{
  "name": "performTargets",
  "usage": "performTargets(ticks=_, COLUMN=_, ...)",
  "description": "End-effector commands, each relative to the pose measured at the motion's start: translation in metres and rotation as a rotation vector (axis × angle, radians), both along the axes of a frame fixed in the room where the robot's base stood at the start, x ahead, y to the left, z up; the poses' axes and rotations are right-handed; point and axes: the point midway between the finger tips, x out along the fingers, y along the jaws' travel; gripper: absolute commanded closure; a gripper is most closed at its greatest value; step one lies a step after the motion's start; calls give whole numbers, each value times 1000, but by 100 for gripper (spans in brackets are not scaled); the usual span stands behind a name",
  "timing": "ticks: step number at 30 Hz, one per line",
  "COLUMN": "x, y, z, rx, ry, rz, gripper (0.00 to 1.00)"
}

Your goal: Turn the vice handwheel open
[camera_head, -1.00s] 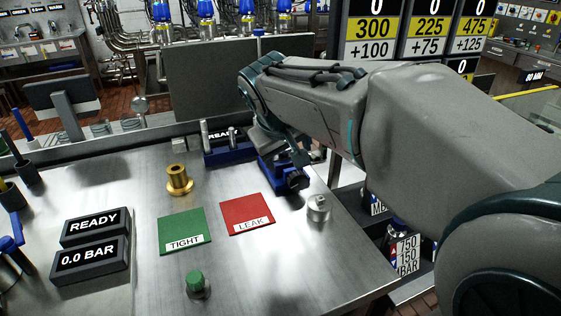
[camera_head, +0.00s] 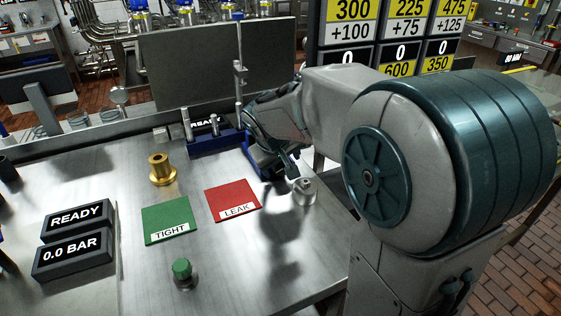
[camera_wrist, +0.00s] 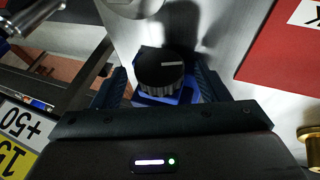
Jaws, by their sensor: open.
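The vice (camera_head: 252,155) is blue and stands at the bench's back right edge, mostly hidden behind my arm in the head view. Its handwheel (camera_wrist: 160,66) is a black ribbed knob with a white mark in the wrist view, with blue vice body (camera_wrist: 167,96) below it. My gripper (camera_wrist: 160,75) is open, with one finger on each side of the handwheel in the picture. Gaps show on both sides, and I see no clear contact. In the head view the gripper (camera_head: 286,168) is over the vice area, its fingertips hard to make out.
A metal cylinder (camera_head: 304,191) stands close to my gripper. The red LEAK pad (camera_head: 232,197), green TIGHT pad (camera_head: 168,218), brass fitting (camera_head: 162,170) and green button (camera_head: 182,272) are to the left. A blue rack (camera_head: 215,141) stands behind.

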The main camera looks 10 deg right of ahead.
Motion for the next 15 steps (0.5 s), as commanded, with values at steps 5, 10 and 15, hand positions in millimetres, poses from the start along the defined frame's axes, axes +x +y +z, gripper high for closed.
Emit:
performTargets(ticks=5, x=0, y=0, z=0, rx=0, ry=0, rz=0, gripper=51)
performTargets(ticks=10, x=0, y=0, z=0, rx=0, ry=1, rz=0, gripper=77)
performTargets(ticks=15, x=-1, y=0, z=-1, rx=-8, ry=-1, rz=0, gripper=77)
